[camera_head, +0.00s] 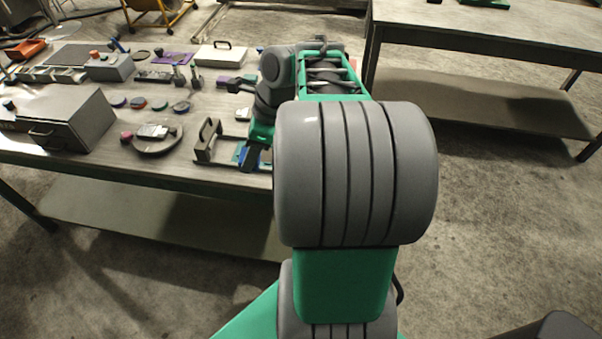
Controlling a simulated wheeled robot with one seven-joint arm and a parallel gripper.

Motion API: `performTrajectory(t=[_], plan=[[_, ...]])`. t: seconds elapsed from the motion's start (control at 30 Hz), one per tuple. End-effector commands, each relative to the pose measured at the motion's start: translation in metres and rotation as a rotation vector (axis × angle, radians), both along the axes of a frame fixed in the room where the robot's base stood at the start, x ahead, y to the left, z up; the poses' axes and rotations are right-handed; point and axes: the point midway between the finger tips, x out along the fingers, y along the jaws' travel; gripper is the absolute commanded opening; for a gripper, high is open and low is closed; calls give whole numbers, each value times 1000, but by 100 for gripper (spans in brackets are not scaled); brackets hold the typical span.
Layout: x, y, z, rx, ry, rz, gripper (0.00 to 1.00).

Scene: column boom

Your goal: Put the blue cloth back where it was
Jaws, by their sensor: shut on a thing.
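My gripper (251,161) is over the front right part of the workbench, pointing down close to the tabletop. It is shut on the blue cloth (242,154), of which only a small blue patch shows by the fingers. The rest of the cloth is hidden by the gripper and arm. I cannot tell whether the cloth touches the tabletop. A grey open bracket-like holder (207,141) stands just left of the gripper.
The workbench (190,170) also bears a grey box with a handle (62,121), a round plate with small items (152,140), several small discs (158,104) and a white lidded case (220,56). A second table (480,22) stands at the right. My arm hides the bench's right end.

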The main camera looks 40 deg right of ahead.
Motion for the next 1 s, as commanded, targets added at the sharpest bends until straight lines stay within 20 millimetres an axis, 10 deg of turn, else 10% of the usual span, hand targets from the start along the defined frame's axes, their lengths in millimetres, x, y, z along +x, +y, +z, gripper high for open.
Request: performTrajectory(t=[0.6, 1.0], plan=[[-13, -130, -79, 3, 4, -146, 23], [-14, -151, -131, 3, 4, -141, 23]])
